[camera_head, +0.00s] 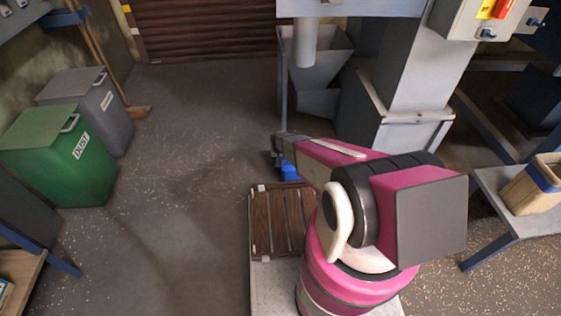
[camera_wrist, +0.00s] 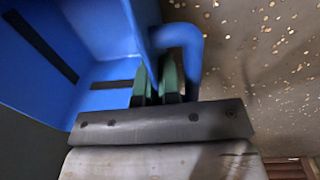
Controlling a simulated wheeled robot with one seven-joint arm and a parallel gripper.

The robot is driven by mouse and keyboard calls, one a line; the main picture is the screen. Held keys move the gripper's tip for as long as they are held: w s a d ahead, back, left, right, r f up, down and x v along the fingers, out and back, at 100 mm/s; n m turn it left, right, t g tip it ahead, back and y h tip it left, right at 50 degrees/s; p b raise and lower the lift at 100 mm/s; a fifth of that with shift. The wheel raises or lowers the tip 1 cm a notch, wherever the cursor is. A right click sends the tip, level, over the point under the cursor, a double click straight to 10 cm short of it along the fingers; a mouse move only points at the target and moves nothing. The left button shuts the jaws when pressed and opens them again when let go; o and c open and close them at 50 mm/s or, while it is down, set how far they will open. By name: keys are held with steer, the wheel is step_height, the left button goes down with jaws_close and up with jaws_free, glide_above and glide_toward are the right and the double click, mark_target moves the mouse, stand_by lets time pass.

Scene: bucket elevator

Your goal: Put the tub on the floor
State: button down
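The blue tub (camera_wrist: 105,35) fills the upper left of the wrist view, with its open inside and dark strips showing. A thick blue handle (camera_wrist: 188,45) bends out from its right side. My gripper (camera_wrist: 157,82) has its two dark green fingers close together at the tub's wall beside the handle. A narrow blue strip shows between them, and they look shut on it. In the head view a small part of the tub (camera_head: 289,171) shows below the end of my arm, which hides most of it. Whether its base touches the floor cannot be told.
Speckled floor (camera_head: 190,180) is open left of my arm. A brown slatted crate or pallet (camera_head: 265,220) lies close by my base. Grey machine housing (camera_head: 375,110) stands behind the tub. Green (camera_head: 60,155) and grey (camera_head: 95,105) bins stand left; a bench (camera_head: 500,205) is right.

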steer(key=shift+f, duration=0.15)
steer(key=c, duration=1.3)
jaws_free()
step_height(320, 180, up, 12)
steer(key=r, duration=0.1)
steer(key=shift+y, duration=0.4)
steer(key=s+d+r, duration=0.3)
steer(key=s+r, duration=0.4)
steer(key=r, duration=0.3)
steer(key=s+d+r, duration=0.3)
steer(key=s+r, duration=0.4)
steer(key=r, duration=0.3)
steer(key=s+d+r, duration=0.3)
steer(key=s+r, duration=0.4)
steer(key=r, duration=0.3)
steer(key=shift+s+d, duration=0.1)
steer(key=shift+s, duration=0.25)
